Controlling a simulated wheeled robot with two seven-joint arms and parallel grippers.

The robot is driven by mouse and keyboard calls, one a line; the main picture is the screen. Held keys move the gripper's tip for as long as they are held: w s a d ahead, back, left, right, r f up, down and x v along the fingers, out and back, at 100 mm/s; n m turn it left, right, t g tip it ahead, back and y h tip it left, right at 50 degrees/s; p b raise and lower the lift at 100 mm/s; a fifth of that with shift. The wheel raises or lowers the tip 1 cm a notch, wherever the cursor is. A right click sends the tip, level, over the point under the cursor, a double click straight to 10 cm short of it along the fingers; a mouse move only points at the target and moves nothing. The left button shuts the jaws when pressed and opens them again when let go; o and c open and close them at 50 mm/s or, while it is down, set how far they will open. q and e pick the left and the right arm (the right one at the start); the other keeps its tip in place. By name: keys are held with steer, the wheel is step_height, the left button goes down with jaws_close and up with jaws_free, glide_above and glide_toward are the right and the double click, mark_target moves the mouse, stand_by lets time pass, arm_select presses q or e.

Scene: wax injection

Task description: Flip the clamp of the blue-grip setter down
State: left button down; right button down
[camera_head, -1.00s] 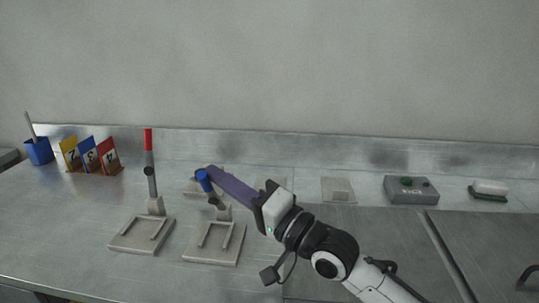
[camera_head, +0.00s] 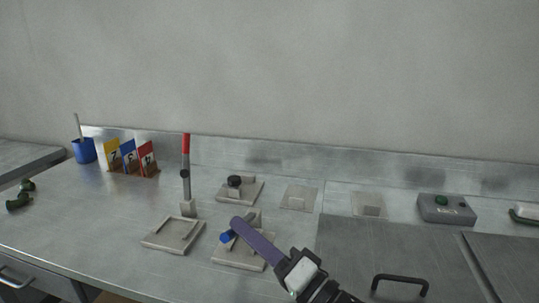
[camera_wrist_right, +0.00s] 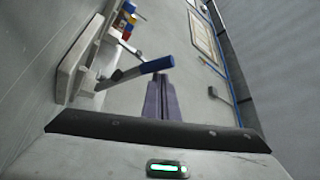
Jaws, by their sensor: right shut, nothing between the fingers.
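The blue-grip setter (camera_head: 231,257) sits on the metal bench, a pale base plate with a hinged clamp at its back. Its blue grip (camera_head: 227,237) is tipped forward and low over the plate. In the wrist view the blue grip (camera_wrist_right: 157,65) stands off the base at a slant, so the clamp is not flat. My right gripper (camera_head: 238,221) has purple fingers, shut and empty, with the tips beside the blue grip. In the wrist view the fingers (camera_wrist_right: 161,85) end close to the grip; contact is unclear. My left gripper is out of view.
A red-grip setter (camera_head: 186,160) stands upright to the left, its plate (camera_head: 165,240) beside the blue one. Behind are a black-knobbed plate (camera_head: 240,190) and flat pale plates (camera_head: 299,197). A grey button box (camera_head: 446,209) is at right; numbered cards (camera_head: 128,156) and a blue cup (camera_head: 84,150) are back left.

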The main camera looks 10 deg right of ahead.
stand_by(0.5)
step_height(320, 180, up, 10)
steer(key=p, duration=0.2)
stand_by(0.4)
